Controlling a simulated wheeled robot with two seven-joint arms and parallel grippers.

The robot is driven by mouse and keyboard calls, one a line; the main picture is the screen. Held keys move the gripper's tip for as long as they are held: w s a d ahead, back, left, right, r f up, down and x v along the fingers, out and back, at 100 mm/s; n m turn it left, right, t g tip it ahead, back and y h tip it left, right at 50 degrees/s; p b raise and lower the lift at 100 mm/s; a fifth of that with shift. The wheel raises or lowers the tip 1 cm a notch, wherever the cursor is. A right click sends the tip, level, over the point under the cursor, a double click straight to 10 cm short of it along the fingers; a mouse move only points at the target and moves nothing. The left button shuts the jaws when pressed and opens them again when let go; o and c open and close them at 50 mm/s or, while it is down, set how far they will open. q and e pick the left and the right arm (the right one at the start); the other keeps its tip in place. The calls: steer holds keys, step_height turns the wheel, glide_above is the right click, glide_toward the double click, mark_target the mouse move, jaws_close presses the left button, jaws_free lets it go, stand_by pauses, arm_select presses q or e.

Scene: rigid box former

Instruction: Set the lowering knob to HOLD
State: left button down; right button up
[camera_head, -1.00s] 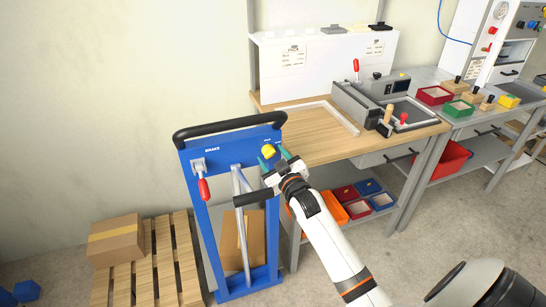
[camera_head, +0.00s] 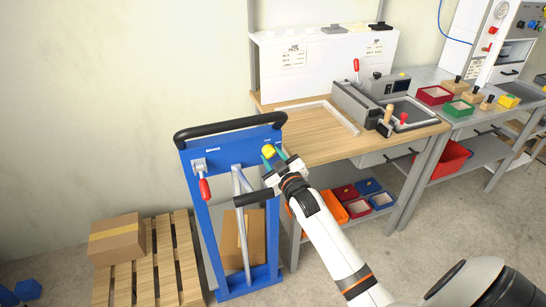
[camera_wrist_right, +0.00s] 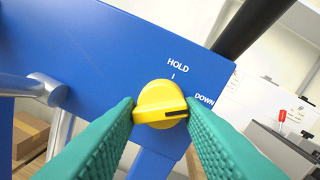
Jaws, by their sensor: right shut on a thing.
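The yellow lowering knob (camera_wrist_right: 160,103) is on the blue panel of the lift trolley (camera_head: 205,232). In the right wrist view its dark pointer line faces right, toward the DOWN label (camera_wrist_right: 204,100) and a little below it. The HOLD label (camera_wrist_right: 178,65) with its white tick is above the knob. The knob also shows in the head view (camera_head: 268,151). My right gripper (camera_wrist_right: 160,112) has its teal fingers on the left and right sides of the knob, shut on it. My left gripper is not in view.
A red-handled brake lever (camera_head: 204,188) hangs left of the knob. A black push handle (camera_head: 230,126) runs above the panel. The wooden workbench (camera_head: 305,140) stands close on the right. A pallet (camera_head: 150,275) with a carton (camera_head: 117,240) is to the left.

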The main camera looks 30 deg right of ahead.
steer(key=n, duration=0.1)
steer(key=n+p, duration=0.1)
steer(key=n, duration=0.1)
steer(key=n+p, duration=0.1)
steer(key=n, duration=0.1)
steer(key=shift+d+r, duration=0.1)
steer(key=shift+r, duration=0.15)
steer(key=n+p, duration=0.1)
steer(key=n, duration=0.4)
steer(key=shift+r+g+h+p, duration=0.1)
steer(key=shift+g+h+p, duration=0.2)
steer(key=shift+g+p, duration=0.1)
steer(key=shift+n, duration=0.3)
steer(key=o, duration=0.9)
steer(key=shift+s, duration=0.25)
steer(key=b+v, duration=0.1)
steer(key=v, duration=1)
steer(key=shift+s+b, duration=0.25)
steer(key=shift+b, duration=0.15)
